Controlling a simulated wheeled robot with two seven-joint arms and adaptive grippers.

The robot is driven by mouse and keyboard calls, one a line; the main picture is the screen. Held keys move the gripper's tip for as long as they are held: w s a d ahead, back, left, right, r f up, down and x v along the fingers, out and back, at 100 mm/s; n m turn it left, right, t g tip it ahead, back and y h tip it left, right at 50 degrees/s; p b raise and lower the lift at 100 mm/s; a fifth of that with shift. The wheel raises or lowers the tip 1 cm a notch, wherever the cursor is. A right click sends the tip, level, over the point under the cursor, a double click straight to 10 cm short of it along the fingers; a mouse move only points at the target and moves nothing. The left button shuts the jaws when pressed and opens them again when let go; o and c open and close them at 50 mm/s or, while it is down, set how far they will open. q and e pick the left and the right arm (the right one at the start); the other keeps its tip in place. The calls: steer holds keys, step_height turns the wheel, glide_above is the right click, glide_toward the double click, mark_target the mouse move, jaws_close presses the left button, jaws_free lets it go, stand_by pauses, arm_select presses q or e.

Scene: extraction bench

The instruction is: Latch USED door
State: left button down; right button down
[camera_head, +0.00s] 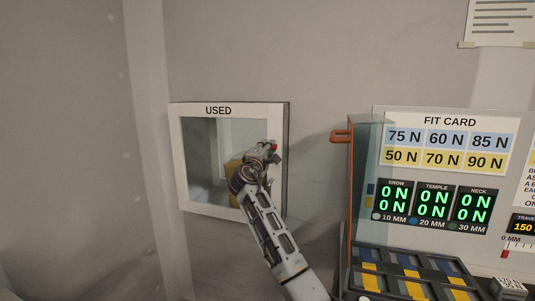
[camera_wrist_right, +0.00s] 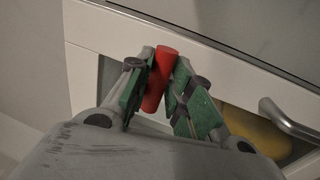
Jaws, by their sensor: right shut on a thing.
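The USED door (camera_head: 235,110) is a white frame with a glass pane, set in the wall at the left of the head view; its white frame crosses the wrist view (camera_wrist_right: 100,30). I cannot tell whether it is flush or slightly ajar. My right gripper (camera_head: 264,152) is at the door's right side, in front of the pane. In the wrist view my right gripper (camera_wrist_right: 160,85) is shut on a red cylindrical handle (camera_wrist_right: 160,72), which looks like the latch; only a bit of red shows in the head view (camera_head: 273,146). My left gripper is not in view.
A grey metal bar handle (camera_wrist_right: 288,120) is right of my fingers. Right of the door stand an orange-edged clear panel (camera_head: 364,180), the FIT CARD board (camera_head: 450,112) and a dark tray (camera_head: 415,265). The wall left of the door is clear.

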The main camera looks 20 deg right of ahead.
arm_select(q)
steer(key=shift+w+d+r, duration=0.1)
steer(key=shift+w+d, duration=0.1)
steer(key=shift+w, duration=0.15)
arm_select(e)
steer(key=c, duration=1.3)
jaws_free()
steer(key=shift+v, duration=6)
